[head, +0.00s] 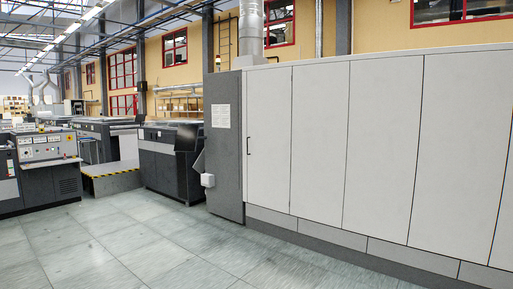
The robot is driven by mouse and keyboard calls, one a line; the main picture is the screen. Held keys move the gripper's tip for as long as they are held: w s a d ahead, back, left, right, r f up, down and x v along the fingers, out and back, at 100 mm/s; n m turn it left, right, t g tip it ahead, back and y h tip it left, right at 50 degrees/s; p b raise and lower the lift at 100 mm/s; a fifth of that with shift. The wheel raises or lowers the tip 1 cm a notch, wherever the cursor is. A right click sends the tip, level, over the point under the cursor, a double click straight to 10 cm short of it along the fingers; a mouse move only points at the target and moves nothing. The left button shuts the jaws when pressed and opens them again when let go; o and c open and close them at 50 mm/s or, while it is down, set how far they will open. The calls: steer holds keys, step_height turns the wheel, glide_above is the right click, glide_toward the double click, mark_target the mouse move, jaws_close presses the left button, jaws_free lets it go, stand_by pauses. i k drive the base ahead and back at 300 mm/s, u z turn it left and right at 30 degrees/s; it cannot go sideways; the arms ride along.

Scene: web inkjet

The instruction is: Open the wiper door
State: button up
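A long cabinet with several tall, pale grey door panels fills the right half of the head view. The leftmost panel (269,135) has a small dark handle (248,146) on its left edge and sits flush with its neighbours, looking closed. No label in view tells which panel is the wiper door. My gripper does not show in this view.
A dark grey end column (224,145) with a paper notice stands left of the panels. A dark machine (170,157), a yellow-striped step platform (112,178) and a control console (44,165) stand further left. The tiled floor (130,245) in front is clear.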

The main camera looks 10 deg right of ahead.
mark_target(269, 91)
steer(key=z, duration=0.2)
steer(key=i, duration=3.15)
steer(key=z, duration=0.15)
steer(key=i, duration=2.05)
steer(key=u, duration=0.2)
steer(key=i, duration=2.7)
steer(key=u, duration=0.2)
